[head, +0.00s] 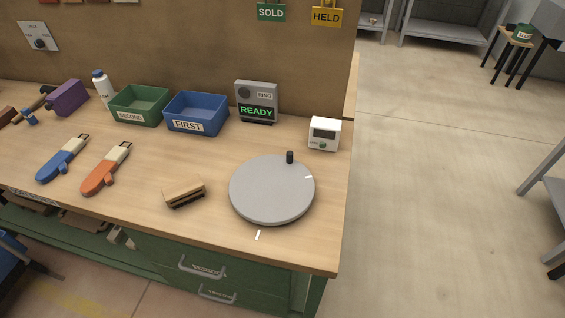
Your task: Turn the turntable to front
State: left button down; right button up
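The turntable (271,190) is a round grey disc lying near the right end of the wooden workbench. A short black upright knob (290,157) stands at its back rim, a little right of centre. A white mark (308,178) shows at the right side of the disc's rim. A separate white mark (258,235) is on the bench top in front of the disc. The two white marks are apart, not lined up. Neither of my grippers shows in the head view.
A brush-like wooden block (184,190) lies left of the disc. A white timer-like box (324,133) stands behind it. A READY display (257,102), blue bin (196,113) and green bin (139,105) stand at the back. Blue (62,159) and orange (106,168) tools lie left.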

aim_at(270, 190)
jog(key=j+z, duration=0.3)
jog(key=z, duration=0.2)
jog(key=j+z, duration=0.3)
jog(key=z, duration=0.2)
